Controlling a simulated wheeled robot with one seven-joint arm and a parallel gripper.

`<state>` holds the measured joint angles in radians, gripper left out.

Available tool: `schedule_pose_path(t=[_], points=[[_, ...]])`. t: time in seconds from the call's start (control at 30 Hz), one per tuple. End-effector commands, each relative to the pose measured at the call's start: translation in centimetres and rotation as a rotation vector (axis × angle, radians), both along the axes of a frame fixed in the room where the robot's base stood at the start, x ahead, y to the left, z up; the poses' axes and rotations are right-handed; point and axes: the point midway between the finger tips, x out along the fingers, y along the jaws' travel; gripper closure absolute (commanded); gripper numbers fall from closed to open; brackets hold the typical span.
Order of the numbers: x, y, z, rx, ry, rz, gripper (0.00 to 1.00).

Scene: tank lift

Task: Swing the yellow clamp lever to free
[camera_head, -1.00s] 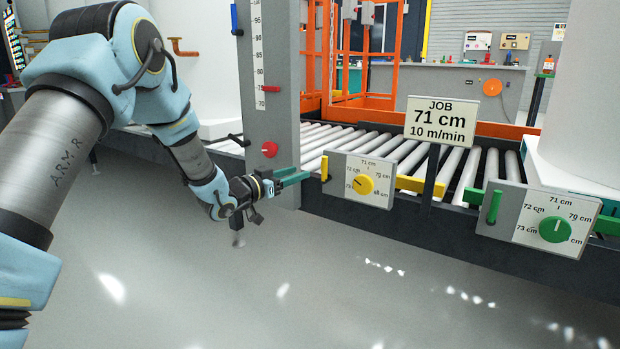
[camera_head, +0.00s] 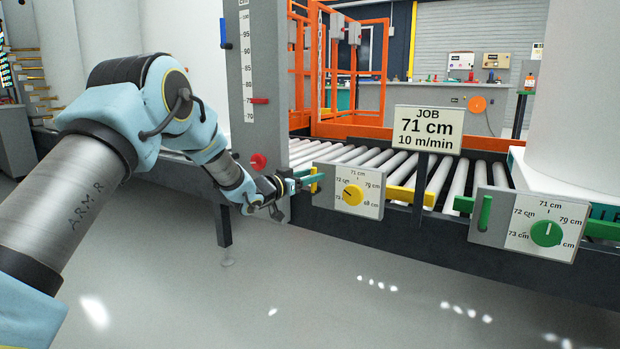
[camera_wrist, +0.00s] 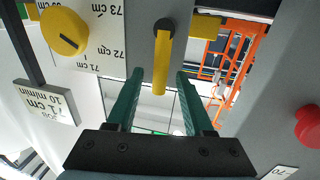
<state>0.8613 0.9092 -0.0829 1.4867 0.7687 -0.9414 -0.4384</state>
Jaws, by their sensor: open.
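The yellow clamp lever (camera_head: 314,182) stands upright at the left end of the grey panel with the yellow dial (camera_head: 352,195). In the wrist view the lever (camera_wrist: 162,62) reaches from its round pivot into the space between my two green fingers. My gripper (camera_head: 308,180) is open at the panel's left end. In the wrist view my gripper (camera_wrist: 160,76) has one finger on each side of the lever's free end, with gaps visible on both sides. The head view partly hides the lever behind the fingers.
A second panel with a green lever (camera_head: 485,213) and green dial (camera_head: 546,233) is to the right. A JOB sign (camera_head: 428,130) reads 71 cm, 10 m/min. A red knob (camera_head: 258,161) is on the scale post, left of my gripper. Rollers (camera_head: 384,163) run behind the panels.

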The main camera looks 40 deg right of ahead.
Motion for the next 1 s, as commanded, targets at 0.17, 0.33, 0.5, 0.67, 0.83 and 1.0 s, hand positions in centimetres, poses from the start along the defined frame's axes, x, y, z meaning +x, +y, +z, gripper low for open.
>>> schedule_pose_path(t=[0.17,0.33,0.5,0.67,0.83,1.0], points=[[0.00,0.02,0.01,0.000,0.000,0.000,0.58],[0.00,0.03,0.01,0.000,0.000,0.000,0.77],[0.00,0.04,0.01,0.000,0.000,0.000,0.96],[-0.01,0.04,0.01,0.000,0.000,0.000,1.00],[-0.01,0.05,0.00,0.000,0.000,0.000,1.00],[0.00,0.05,0.00,0.000,0.000,0.000,1.00]])
